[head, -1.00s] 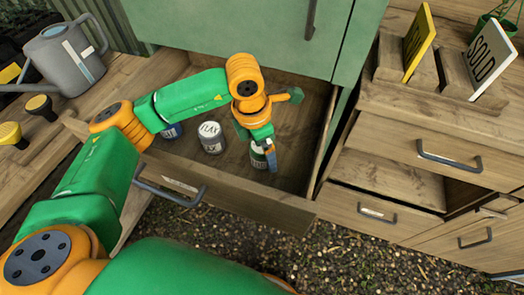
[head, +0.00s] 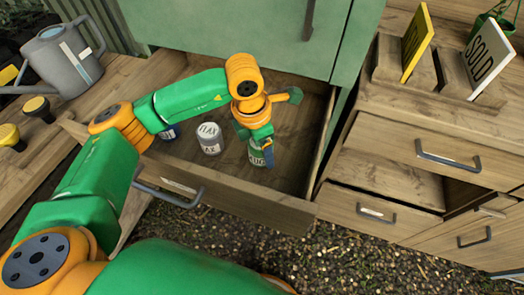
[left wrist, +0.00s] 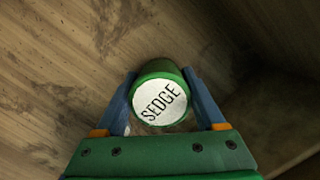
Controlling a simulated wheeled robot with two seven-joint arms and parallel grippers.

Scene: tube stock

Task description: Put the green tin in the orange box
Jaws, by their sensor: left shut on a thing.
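The green tin (left wrist: 157,70), with a white lid reading "SEDGE", is between the fingers of my left gripper (left wrist: 162,98) in the left wrist view. In the head view the tin (head: 257,157) shows partly below my left gripper (head: 258,148), inside the open drawer. The left gripper is shut on it, with one blue finger on each side. I cannot tell whether the tin touches the drawer floor. No orange box shows in either view. My right gripper is not in view.
A grey tin (head: 209,138) labelled "FLAX" stands left of the gripper in the drawer, and a blue tin (head: 168,131) is partly hidden behind my arm. The drawer front (head: 230,203) rises nearest me. A green cabinet (head: 235,35) stands behind; wooden drawers (head: 430,150) stand right.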

